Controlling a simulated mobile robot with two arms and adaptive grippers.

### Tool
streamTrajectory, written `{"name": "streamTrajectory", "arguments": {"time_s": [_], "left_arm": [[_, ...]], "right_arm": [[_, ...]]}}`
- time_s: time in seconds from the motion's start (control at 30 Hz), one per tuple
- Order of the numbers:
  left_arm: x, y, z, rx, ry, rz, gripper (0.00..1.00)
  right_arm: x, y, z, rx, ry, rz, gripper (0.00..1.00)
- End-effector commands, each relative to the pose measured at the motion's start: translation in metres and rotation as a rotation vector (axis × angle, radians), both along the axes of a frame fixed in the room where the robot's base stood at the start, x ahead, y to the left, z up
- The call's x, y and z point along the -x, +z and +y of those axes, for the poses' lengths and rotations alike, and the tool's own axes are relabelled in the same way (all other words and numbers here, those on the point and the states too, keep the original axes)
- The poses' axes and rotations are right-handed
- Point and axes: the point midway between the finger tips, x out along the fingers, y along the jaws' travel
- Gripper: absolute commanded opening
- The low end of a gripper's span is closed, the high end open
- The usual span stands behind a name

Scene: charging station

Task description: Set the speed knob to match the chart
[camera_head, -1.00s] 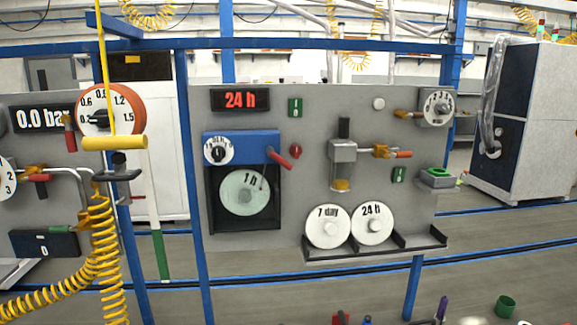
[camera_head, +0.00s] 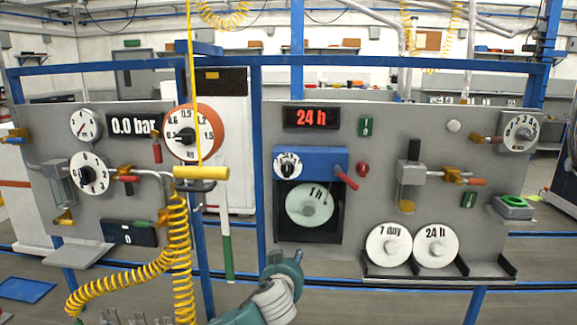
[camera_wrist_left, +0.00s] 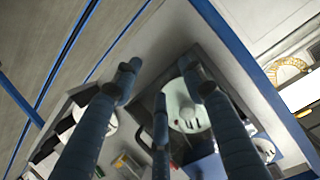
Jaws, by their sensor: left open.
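A small white dial with a black knob (camera_head: 288,163), apparently the speed knob, sits at the left of a blue box (camera_head: 325,160); its markings are too small to read. Below it, a pale chart disc (camera_head: 306,213) marked "1 h" is mounted in a dark recess. A display (camera_head: 311,117) above reads "24 h" in red. Part of my left arm shows low in the head view, below the panel. In the left wrist view my left gripper (camera_wrist_left: 160,75) has its dark fingers spread with nothing between them, facing the chart disc (camera_wrist_left: 180,112). My right gripper is out of view.
White discs marked "7 day" (camera_head: 389,245) and "24 h" (camera_head: 435,247) stand on a dark tray (camera_head: 400,271) at lower right. A red handle (camera_head: 346,178) projects from the blue box. A yellow coiled hose (camera_head: 181,250) hangs at the left.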

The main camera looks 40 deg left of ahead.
Motion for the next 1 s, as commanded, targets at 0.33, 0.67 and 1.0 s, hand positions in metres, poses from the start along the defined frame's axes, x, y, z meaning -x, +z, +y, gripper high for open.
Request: {"name": "streamTrajectory", "arguments": {"time_s": [0.33,0.67,1.0], "left_arm": [[0.041,0.232,-0.016,0.019,0.065,-0.39,0.42],[0.014,0.246,0.003,0.02,0.072,-0.409,0.42],[-0.035,0.244,0.033,0.023,0.071,-0.41,0.42]], "right_arm": [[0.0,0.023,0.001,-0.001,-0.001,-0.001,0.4],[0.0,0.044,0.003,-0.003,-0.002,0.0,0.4],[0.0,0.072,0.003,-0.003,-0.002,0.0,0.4]]}}
